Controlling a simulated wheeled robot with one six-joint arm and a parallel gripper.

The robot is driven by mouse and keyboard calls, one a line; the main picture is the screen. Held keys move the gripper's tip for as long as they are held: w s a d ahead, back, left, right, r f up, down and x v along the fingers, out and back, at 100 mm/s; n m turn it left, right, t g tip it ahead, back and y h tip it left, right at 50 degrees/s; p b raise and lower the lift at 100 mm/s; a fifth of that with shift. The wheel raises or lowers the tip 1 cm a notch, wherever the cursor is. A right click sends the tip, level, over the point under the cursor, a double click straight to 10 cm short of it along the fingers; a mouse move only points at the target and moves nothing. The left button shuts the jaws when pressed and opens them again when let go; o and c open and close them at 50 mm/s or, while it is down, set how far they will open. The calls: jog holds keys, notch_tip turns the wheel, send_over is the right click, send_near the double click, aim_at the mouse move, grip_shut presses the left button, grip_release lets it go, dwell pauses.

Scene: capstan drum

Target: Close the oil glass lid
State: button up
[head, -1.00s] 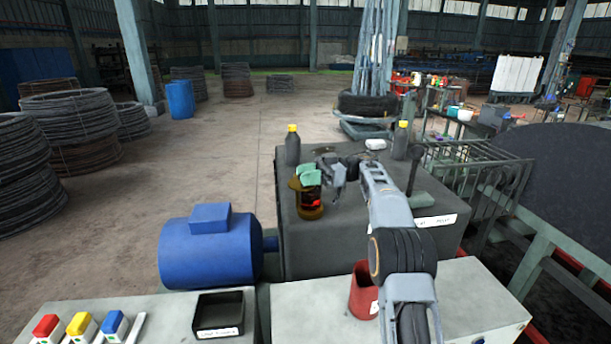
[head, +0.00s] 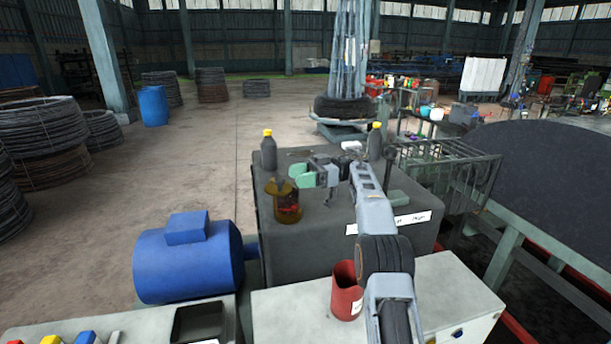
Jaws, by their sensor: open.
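The oil glass (head: 288,206) is a small amber and brass cup with something red inside. It stands on the left front part of the grey machine housing. Its brass-yellow lid (head: 273,187) appears raised at the cup's upper left rim; its exact angle is too small to tell. My gripper (head: 302,177), with pale green fingers, is open and empty. It is above and just right of the oil glass, apparently apart from the lid. The wrist behind it hides part of the housing top.
Two dark bottles with yellow caps stand at the back of the housing (head: 305,225), one left (head: 268,153) and one right (head: 375,142). A red cup (head: 346,292) stands on the pale cabinet in front. A blue motor (head: 188,258) is at the left. The housing's front top is mostly clear.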

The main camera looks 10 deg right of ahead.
jog(key=shift+w+d, duration=0.2)
jog(key=shift+d, duration=1.1)
